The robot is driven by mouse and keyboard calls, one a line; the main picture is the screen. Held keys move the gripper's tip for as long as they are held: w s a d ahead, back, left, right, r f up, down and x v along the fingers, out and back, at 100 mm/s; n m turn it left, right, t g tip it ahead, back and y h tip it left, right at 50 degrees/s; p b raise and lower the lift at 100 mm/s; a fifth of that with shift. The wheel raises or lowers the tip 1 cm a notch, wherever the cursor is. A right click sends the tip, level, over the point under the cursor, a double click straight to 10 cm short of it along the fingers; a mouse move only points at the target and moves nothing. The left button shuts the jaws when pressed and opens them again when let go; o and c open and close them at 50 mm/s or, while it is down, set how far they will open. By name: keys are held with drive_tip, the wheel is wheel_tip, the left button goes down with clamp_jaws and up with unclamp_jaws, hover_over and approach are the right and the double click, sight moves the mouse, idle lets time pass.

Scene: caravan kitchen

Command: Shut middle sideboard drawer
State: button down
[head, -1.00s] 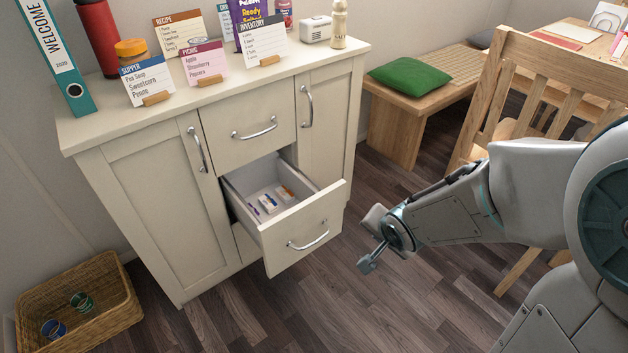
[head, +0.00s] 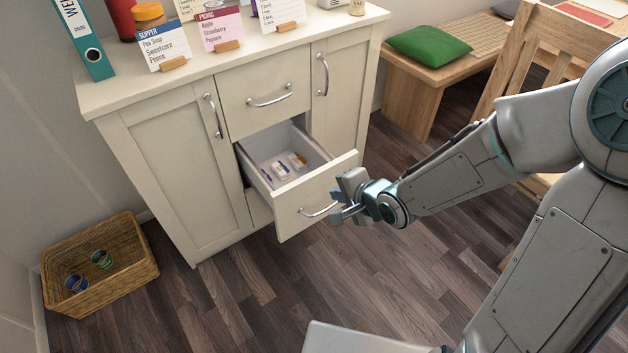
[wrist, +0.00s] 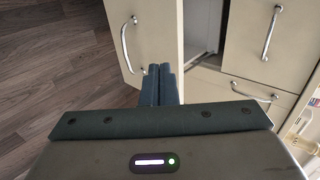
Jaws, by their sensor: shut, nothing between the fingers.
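The middle sideboard drawer (head: 314,196) is pulled well out of the cream sideboard (head: 168,156). Several small items lie inside it. Its silver handle (head: 318,211) is on the front panel. My gripper (head: 336,206) is shut and empty, in front of the drawer's front near the right end of the handle. In the wrist view the closed fingers (wrist: 160,84) point at the drawer front (wrist: 150,38), close to its edge. The drawer's handle (wrist: 127,44) shows left of the fingers. I cannot tell whether the fingertips touch the front.
The drawer above (head: 255,97) and both side doors are shut. Cards, a jar and a teal binder (head: 86,45) stand on the sideboard top. A wicker basket (head: 130,282) is on the floor at left. A bench with a green cushion (head: 430,45) and a wooden chair stand right.

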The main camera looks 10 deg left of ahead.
drive_tip(key=b, duration=0.6)
approach(308, 183)
drive_tip(key=shift+x, duration=2.95)
drive_tip(key=shift+a, duration=0.1)
